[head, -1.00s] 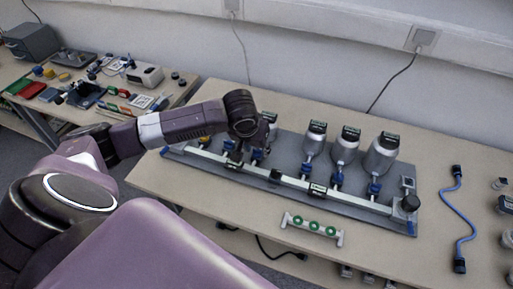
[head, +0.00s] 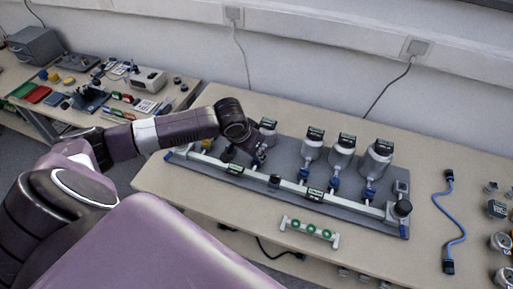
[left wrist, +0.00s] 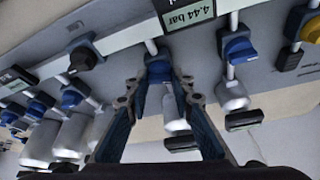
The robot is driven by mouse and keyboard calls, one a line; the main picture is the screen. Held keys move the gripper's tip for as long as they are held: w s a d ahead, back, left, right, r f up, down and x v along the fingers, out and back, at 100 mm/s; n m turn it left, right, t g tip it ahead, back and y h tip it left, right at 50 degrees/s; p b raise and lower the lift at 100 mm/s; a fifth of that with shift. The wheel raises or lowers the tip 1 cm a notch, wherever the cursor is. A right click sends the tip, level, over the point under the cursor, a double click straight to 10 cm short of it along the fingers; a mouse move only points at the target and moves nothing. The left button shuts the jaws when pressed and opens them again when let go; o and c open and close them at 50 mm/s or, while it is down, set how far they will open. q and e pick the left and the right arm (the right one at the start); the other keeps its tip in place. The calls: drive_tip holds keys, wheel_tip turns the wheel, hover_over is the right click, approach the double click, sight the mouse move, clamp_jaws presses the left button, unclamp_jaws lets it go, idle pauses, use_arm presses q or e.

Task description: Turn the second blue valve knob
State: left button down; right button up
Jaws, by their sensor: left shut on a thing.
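The valve rig (head: 360,218) is a grey board with a pale pipe, silver canisters and a row of knobs. In the head view my left gripper (head: 257,157) is at the rig's left half and hides much of the valve there. In the left wrist view my left gripper (left wrist: 158,82) has its fingers on both sides of a blue valve knob (left wrist: 158,70), shut on it. Another blue knob (left wrist: 238,48) and a yellow knob (left wrist: 312,30) are to its right. A black knob (left wrist: 84,58) and several blue knobs are to its left. My right gripper is not in view.
A display (left wrist: 188,14) reading 4.44 bar is close above the held knob. A small bar with green knobs (head: 311,229) lies in front of the rig. A blue cable (head: 460,230) lies at the right. A second table (head: 50,105) with parts is at the far left.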

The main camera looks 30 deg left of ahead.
use_arm(q)
drive_tip(key=shift+a+r+m+h+p, duration=0.1)
drive_tip(key=shift+r+m+h+p, duration=0.2)
drive_tip(key=shift+m+p, duration=0.6)
drive_tip(key=shift+f+m+g+h+p, duration=0.1)
drive_tip(key=shift+m+g+h+p, duration=0.3)
drive_tip(key=shift+m, duration=0.5)
drive_tip(key=m, duration=0.1)
drive_tip(key=m+h, duration=0.1)
drive_tip(key=shift+w+a+f+m, duration=0.1)
drive_tip(key=shift+w+f+m, duration=0.05)
drive_tip(key=shift+m, duration=0.25)
drive_tip(key=m+g+h+b, duration=0.1)
drive_tip(key=m, duration=0.2)
drive_tip(key=shift+w+f+m, duration=0.1)
drive_tip(key=shift+f+m, duration=0.05)
drive_tip(key=shift+m, duration=0.15)
drive_tip(key=shift+a+m+g+b, duration=0.1)
drive_tip(key=shift+m+g+b, duration=0.95)
drive_tip(key=shift+m, duration=1.15)
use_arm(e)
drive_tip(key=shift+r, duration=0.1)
use_arm(q)
drive_tip(key=c, duration=1.7)
unclamp_jaws()
